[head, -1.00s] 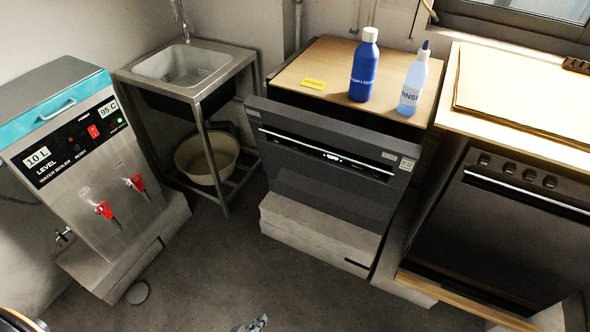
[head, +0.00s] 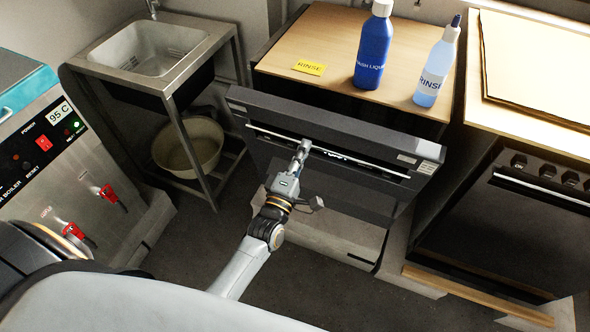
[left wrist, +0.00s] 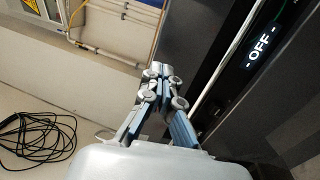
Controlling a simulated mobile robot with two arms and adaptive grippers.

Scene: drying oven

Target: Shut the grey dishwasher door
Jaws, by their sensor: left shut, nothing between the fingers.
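The grey dishwasher door (head: 330,192) is ajar, its top edge leaning out from the cabinet below the wooden top, with a dark gap behind it. It has a light handle strip and a lit display across its upper front. My left gripper (head: 304,146) is shut and empty, its tips at the door's upper front by the strip; I cannot tell whether they touch. In the left wrist view, the closed fingers (left wrist: 161,72) lie left of the dark door front (left wrist: 285,100), whose display reads OFF. My right gripper is not in view.
A blue bottle (head: 373,48) and a clear rinse bottle (head: 437,65) stand on the wooden top (head: 330,35). A sink (head: 150,45) and water boiler (head: 40,150) are at left. An oven (head: 520,220) is at right. Some floor in front is clear.

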